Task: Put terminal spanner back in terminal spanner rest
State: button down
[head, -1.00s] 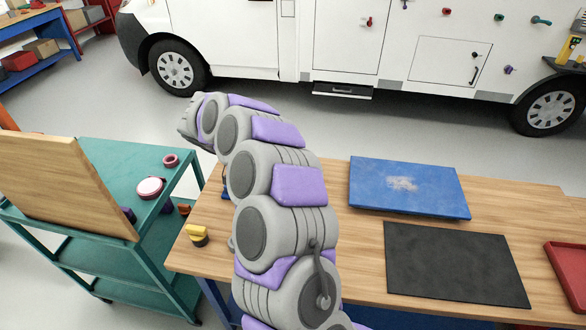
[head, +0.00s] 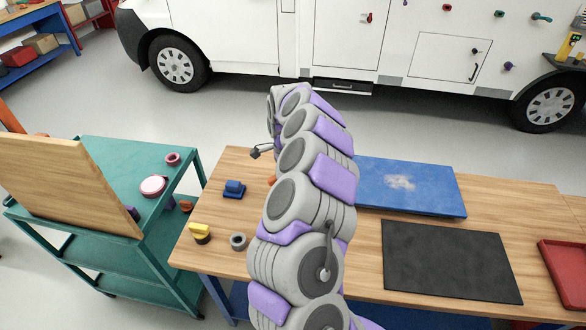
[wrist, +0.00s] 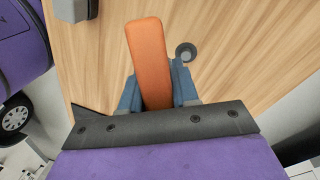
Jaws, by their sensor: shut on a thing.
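The terminal spanner shows as an orange handle (wrist: 148,58) in the wrist view. My gripper (wrist: 157,92) is shut on it, with a blue finger on each side. The far end of the spanner is hidden. In the head view my arm hides most of the gripper, and only a small orange patch (head: 271,180) shows beside the arm, probably the same handle. A blue block-like holder (head: 233,188) stands on the wooden bench left of the arm. I cannot tell whether it is the terminal spanner rest.
A grey ring (head: 239,241) and a yellow-and-black item (head: 200,233) stand near the left end of the wooden bench (head: 360,245). A blue board (head: 425,190) and black mat (head: 450,262) lie to the right. A green cart (head: 110,160) stands left. The white motorhome (head: 230,40) is behind.

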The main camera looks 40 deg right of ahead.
jog(key=d+m+t+y+p, duration=0.1)
jog(key=m+t, duration=0.1)
jog(key=m, duration=0.1)
jog(key=shift+d, duration=0.15)
jog(key=shift+w+d+r+m+t+p, duration=0.25)
jog(key=shift+w+d+m+t, duration=0.2)
jog(key=shift+d+m, duration=0.25)
jog(key=shift+w+d+r+m+t+p, duration=0.15)
jog(key=shift+w+d+r+m+t, duration=0.2)
jog(key=shift+m, duration=0.45)
jog(key=shift+d+p, duration=0.1)
jog(key=shift+p, duration=0.4)
jog(key=shift+s+d+p+x, duration=0.1)
jog(key=shift+s+d+x, duration=0.05)
jog(key=shift+x, duration=0.8)
jog(key=shift+s+d+p+x, duration=0.15)
jog(key=shift+s+x, duration=0.05)
jog(key=shift+x, duration=0.75)
jog(key=shift+s+d+p+x, duration=0.1)
jog(key=shift+s+d+x, duration=0.05)
jog(key=shift+x, duration=0.75)
jog(key=shift+f, duration=0.2)
jog(key=shift+a+p, duration=0.1)
jog(key=shift+p, duration=1.35)
jog(key=shift+f, duration=0.6)
